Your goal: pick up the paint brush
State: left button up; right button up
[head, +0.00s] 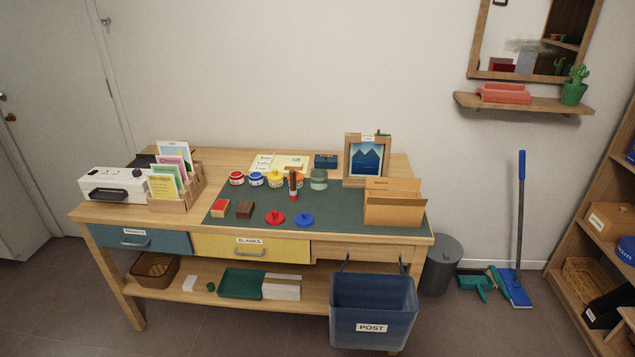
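A slim upright item (293,185), dark brown above and red below, is in the middle of the wooden desk (136,217), in front of the paint pots. It may be the paint brush, but it is too small to be certain. A red-labelled pot (236,178), a blue-labelled pot (256,179) and a yellow pot (275,180) stand in a row to its left. A glass jar (318,180) stands to its right. Neither of my grippers is in view.
A green mat (345,218) covers much of the desktop, with red and blue lids (305,219) near its front. A picture frame (366,160) and cardboard box (392,205) stand right. A blue bin (372,303) hangs at the desk front. Floor is clear at front left.

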aim_at(292, 177)
jog(key=j+z, duration=0.2)
jog(key=z, duration=0.55)
jog(key=j+z, duration=0.35)
jog(key=j, duration=0.15)
jog(key=j+z, duration=0.3)
jog(key=j, duration=0.25)
jog(key=j+z, duration=0.1)
jog(key=j, duration=0.45)
jog(key=k+j+z, duration=0.1)
jog(key=j, duration=0.45)
